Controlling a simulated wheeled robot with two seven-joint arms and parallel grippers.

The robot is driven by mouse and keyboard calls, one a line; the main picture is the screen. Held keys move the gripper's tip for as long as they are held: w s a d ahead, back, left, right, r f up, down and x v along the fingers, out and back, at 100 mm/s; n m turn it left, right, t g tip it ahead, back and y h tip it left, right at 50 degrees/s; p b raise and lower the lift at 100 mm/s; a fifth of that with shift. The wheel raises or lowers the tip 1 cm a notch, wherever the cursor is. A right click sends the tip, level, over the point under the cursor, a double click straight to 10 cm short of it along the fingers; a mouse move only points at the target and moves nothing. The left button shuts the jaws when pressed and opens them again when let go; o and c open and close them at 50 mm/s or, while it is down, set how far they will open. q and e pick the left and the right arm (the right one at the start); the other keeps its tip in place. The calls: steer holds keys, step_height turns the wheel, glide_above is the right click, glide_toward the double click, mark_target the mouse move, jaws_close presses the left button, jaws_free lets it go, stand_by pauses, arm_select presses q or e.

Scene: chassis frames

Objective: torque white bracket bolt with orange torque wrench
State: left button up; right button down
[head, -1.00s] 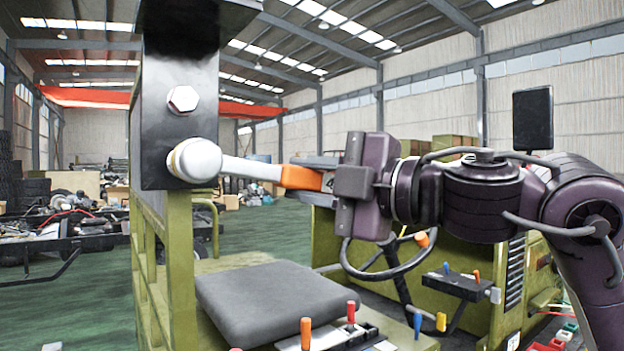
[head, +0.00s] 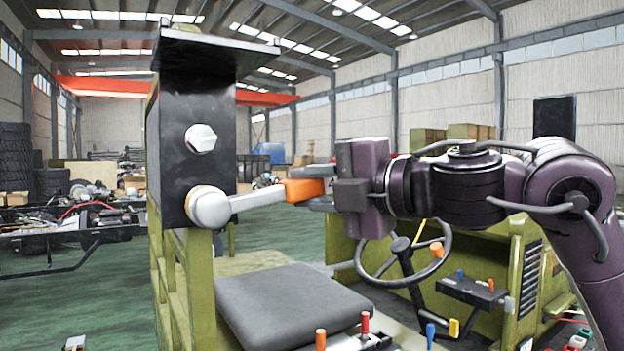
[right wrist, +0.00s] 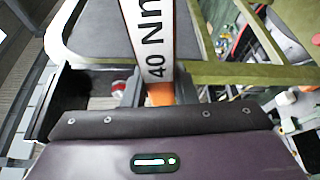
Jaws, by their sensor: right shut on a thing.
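A black bracket (head: 178,150) stands upright on a green frame. A white hex bolt (head: 201,138) shows in its upper part. The torque wrench (head: 250,200) has a round silver head (head: 210,207) against the bracket's lower part, which hides whatever is behind it. Its shaft slopes slightly up to the right to an orange grip (head: 303,190). My right gripper (head: 325,189) is shut on the orange grip. In the right wrist view the shaft (right wrist: 148,40) reads "40 Nm", and the orange grip (right wrist: 160,95) sits between the fingers. My left gripper is not in view.
A grey seat (head: 290,303) lies below the wrench. A steering wheel (head: 400,262) and coloured levers (head: 365,323) stand below my right arm. Green vehicle panels (head: 345,240) are to the right. Open green floor lies behind.

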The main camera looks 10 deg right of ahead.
steer(key=shift+s+a+r+n+g+h+p, duration=0.2)
steer(key=shift+r+n+p, duration=0.5)
steer(key=shift+p, duration=0.65)
steer(key=shift+a+r+n+g+h+p, duration=0.2)
steer(key=shift+r+n+p, duration=0.25)
steer(key=shift+r+p, duration=0.7)
steer(key=shift+s+a+r+n+g+h+p, duration=0.1)
steer(key=shift+a+r+n+h+p, duration=0.35)
steer(key=shift+p, duration=1.05)
steer(key=shift+w, duration=0.45)
steer(key=shift+d+r, duration=0.1)
steer(key=shift+d, duration=0.05)
steer(key=shift+w+a+p, duration=0.3)
steer(key=shift+w+p, duration=0.35)
steer(key=shift+w, duration=0.15)
